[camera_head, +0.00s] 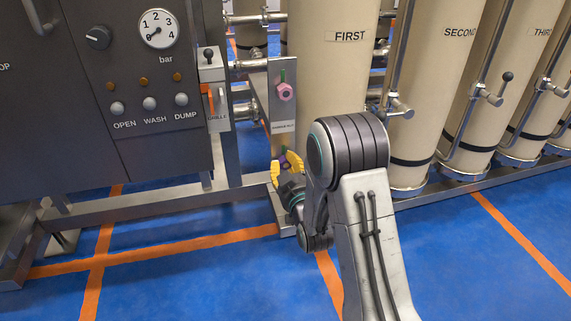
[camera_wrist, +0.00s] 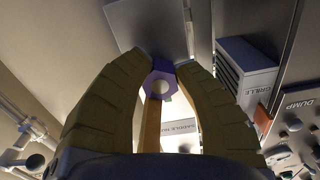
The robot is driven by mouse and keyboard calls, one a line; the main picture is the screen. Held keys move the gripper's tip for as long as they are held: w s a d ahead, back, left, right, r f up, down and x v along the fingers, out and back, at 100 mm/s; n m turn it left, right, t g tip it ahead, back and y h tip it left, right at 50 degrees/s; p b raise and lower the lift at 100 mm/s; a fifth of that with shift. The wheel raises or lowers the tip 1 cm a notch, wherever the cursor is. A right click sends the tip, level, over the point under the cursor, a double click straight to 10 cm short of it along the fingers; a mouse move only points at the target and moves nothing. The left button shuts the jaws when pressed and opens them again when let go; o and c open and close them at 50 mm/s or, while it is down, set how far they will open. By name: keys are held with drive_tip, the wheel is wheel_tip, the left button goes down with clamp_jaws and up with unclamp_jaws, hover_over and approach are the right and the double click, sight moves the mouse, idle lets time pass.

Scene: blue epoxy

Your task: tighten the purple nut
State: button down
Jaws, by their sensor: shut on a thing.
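The purple nut (camera_wrist: 161,84) is a hexagon with a pale round centre, seen in the wrist view between the tips of my two yellow fingers. My gripper (camera_head: 287,161) is shut on it, low on the upright metal plate (camera_head: 283,100). In the head view only a small purple patch of the nut (camera_head: 284,162) shows between the fingers. The plate also shows behind the nut in the wrist view (camera_wrist: 150,25). A yellowish rod runs below the nut there. How far the nut is turned cannot be told.
A pink-purple nut (camera_head: 286,91) with a green stem sits higher on the plate. A small white label (camera_head: 283,127) is between the two. A dark control cabinet (camera_head: 150,130) stands left, beige columns (camera_head: 330,80) right. Blue floor (camera_head: 200,285) in front is open.

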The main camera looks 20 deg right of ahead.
sight(283, 126)
drive_tip(key=c, duration=0.9)
unclamp_jaws()
drive_tip(key=shift+r, duration=0.1)
drive_tip(key=shift+r, duration=4.95)
